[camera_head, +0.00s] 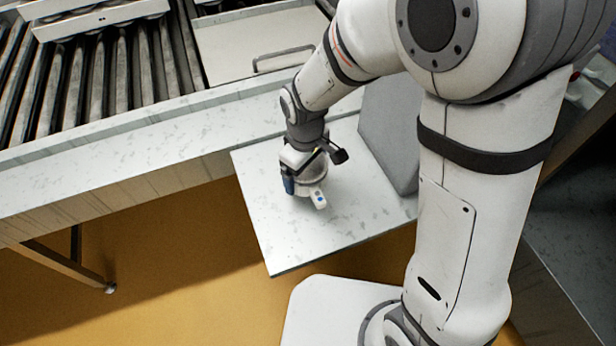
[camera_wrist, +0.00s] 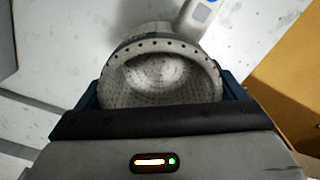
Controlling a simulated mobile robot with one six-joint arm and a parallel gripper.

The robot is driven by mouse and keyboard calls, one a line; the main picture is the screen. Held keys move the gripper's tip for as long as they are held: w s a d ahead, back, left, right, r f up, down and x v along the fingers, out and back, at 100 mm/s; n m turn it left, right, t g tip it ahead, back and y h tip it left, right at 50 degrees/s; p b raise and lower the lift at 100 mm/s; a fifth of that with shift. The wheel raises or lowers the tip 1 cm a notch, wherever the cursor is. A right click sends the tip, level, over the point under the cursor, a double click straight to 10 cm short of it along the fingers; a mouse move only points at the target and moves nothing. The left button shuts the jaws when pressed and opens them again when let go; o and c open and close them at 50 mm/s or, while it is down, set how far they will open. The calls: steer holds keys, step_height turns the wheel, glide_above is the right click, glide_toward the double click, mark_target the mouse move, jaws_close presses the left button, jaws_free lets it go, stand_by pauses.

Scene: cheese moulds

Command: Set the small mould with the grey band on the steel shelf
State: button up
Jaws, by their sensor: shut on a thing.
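The small mould (camera_wrist: 165,78) is a round, pale, perforated cup with its open mouth toward the wrist camera. A darker grey strip shows along its upper left side in the wrist view. My gripper (camera_head: 304,184) is shut on it, with blue finger pads on both sides. In the head view the mould (camera_head: 313,172) is partly hidden by the gripper. It is over the pale steel shelf (camera_head: 290,235), near the shelf's middle. I cannot tell whether its base touches the surface.
A small white device with a blue button (camera_head: 318,198) is right beside the mould; it also shows in the wrist view (camera_wrist: 203,14). A grey upright panel (camera_head: 388,130) stands at the shelf's right. A roller conveyor (camera_head: 95,85) is at the back left. The shelf's front is clear.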

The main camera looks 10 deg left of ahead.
mark_target(306, 178)
steer(key=shift+f, duration=1.7)
steer(key=shift+f+b, duration=0.2)
steer(key=shift+b, duration=0.1)
steer(key=o, duration=0.8)
steer(key=shift+c, duration=0.2)
steer(key=shift+r, duration=0.15)
step_height(306, 178, up, 12)
steer(key=p, duration=0.1)
steer(key=shift+p, duration=0.4)
steer(key=shift+s, duration=0.1)
